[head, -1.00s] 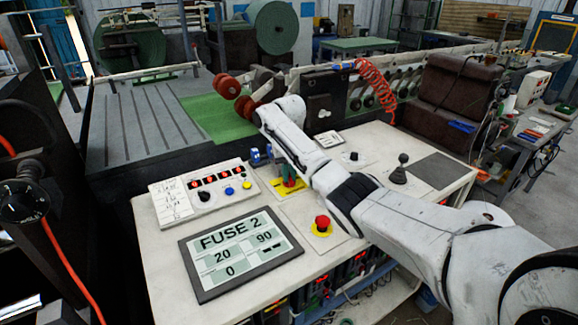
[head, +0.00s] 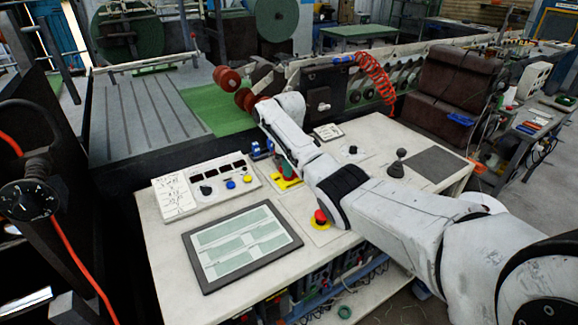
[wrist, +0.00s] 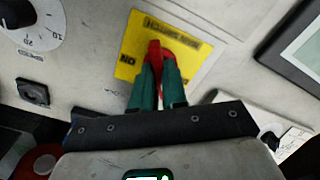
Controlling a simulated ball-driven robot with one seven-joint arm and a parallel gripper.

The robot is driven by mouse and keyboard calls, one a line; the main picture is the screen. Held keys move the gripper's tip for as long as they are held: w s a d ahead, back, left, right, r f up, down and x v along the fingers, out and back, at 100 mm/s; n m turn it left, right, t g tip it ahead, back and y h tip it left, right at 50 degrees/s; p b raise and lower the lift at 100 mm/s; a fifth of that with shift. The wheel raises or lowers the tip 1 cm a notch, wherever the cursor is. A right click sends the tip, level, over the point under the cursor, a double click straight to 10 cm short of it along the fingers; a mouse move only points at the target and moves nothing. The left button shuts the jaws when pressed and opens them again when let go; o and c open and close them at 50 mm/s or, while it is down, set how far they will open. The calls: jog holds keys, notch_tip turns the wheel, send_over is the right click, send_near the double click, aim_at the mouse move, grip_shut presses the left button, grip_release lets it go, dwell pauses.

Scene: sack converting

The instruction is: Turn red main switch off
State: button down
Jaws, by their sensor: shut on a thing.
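The red main switch (wrist: 155,52) sits on a yellow label plate (wrist: 198,58) on the pale console top. In the wrist view my gripper (wrist: 160,75) is shut on its red handle, with a green finger on each side. Lettering on the plate shows upside down, and one mark at its left seems to read ON. In the head view my gripper (head: 287,172) reaches down to the yellow plate (head: 287,184), and mostly hides the switch. A framed display (head: 242,245) shows only blank green bars. The digit windows on the white control box (head: 208,186) are dark.
A red emergency button (head: 320,217) on a yellow base stands beside my forearm. A black joystick (head: 398,166) and a dark mat (head: 435,166) lie to the right. Blue switches (head: 261,149) stand just behind my gripper.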

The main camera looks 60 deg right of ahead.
jog(key=shift+w+n, duration=0.1)
jog(key=shift+n, duration=0.9)
jog(key=c, duration=1.2)
grip_release()
jog(key=shift+o, duration=0.2)
jog(key=shift+r, duration=0.15)
notch_tip(320, 180, up, 10)
jog(key=shift+r+b, duration=0.25)
jog(key=shift+b, duration=0.1)
